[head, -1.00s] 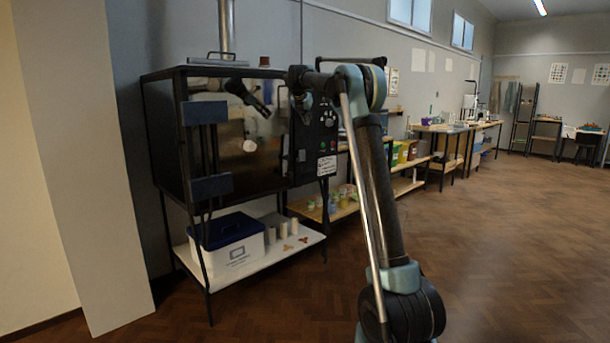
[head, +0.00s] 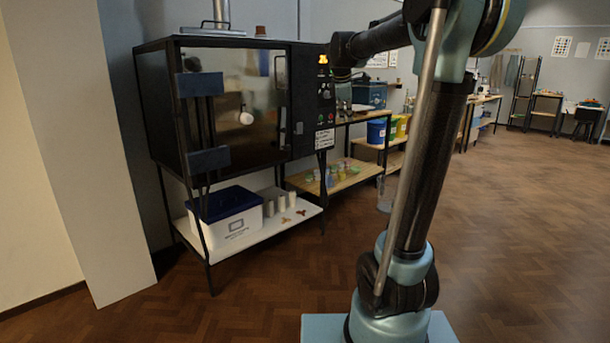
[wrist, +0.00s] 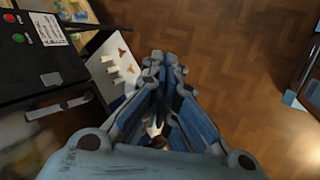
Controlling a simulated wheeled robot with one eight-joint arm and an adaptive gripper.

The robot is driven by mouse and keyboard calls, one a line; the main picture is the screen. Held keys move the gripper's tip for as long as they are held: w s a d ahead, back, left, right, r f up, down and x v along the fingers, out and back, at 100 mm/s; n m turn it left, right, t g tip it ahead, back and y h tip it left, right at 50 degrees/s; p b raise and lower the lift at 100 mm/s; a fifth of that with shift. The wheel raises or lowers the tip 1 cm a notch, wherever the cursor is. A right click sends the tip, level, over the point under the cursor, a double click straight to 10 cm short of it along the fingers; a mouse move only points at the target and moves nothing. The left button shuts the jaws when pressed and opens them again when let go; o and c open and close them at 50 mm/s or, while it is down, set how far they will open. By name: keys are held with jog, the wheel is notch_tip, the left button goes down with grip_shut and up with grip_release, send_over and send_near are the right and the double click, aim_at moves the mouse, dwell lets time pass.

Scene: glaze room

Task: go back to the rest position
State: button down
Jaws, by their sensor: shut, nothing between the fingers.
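My gripper (wrist: 162,70) shows in the wrist view with its blue fingers drawn together and nothing held between them. It points down over the wood floor, in front of the black cabinet. In the head view my arm rises on the right, bends at the top and reaches left towards the cabinet's control panel. I cannot clearly make out the gripper's fingers there.
A black glass-fronted cabinet (head: 168,110) stands at the left, its control panel (head: 325,100) near my arm. Its lower white shelf (head: 245,244) holds a blue-lidded box (head: 232,226) and small pieces. A wooden shelf (head: 350,182) stands behind. The floor (head: 520,220) at right is clear.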

jog(key=s+d+f+m+g, duration=0.1)
jog(key=s+f+m, duration=0.4)
jog(key=s+f, duration=0.5)
jog(key=s+d+f+m+g+y, duration=0.1)
jog(key=s+f+m, duration=0.5)
jog(key=s+f, duration=0.4)
jog(key=s+d+f+m+g+y, duration=0.1)
jog(key=s+f+m, duration=0.4)
jog(key=s, duration=1.5)
notch_tip(320, 180, down, 5)
jog(key=shift+d+f+m, duration=0.2)
jog(key=shift+d+m, duration=0.1)
jog(key=shift+d, duration=0.2)
